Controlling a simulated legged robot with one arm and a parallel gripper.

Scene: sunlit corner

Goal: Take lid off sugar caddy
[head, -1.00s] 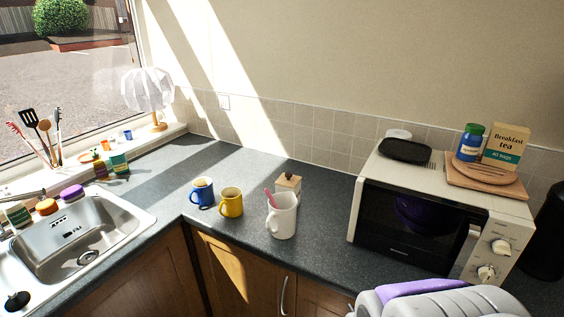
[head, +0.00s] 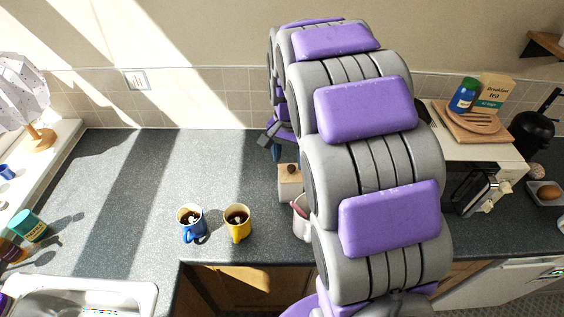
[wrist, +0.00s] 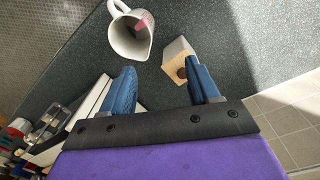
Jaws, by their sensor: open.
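The sugar caddy (head: 287,190) is a small pale box with a wooden lid (head: 290,169) and a dark round knob. It stands on the counter, partly hidden by my arm in the head view. In the wrist view the caddy (wrist: 178,48) shows a pale side, with its lid (wrist: 177,66) towards my gripper. My gripper (wrist: 159,68) is open, its two blue fingers apart. The right finger is close to the knob and overlaps the lid's edge; I cannot tell whether they touch. Nothing is held.
Blue (head: 191,222) and yellow (head: 237,222) mugs stand to the left. The microwave (head: 480,180), right, is partly hidden by my arm. The counter (head: 150,190) at left is largely clear.

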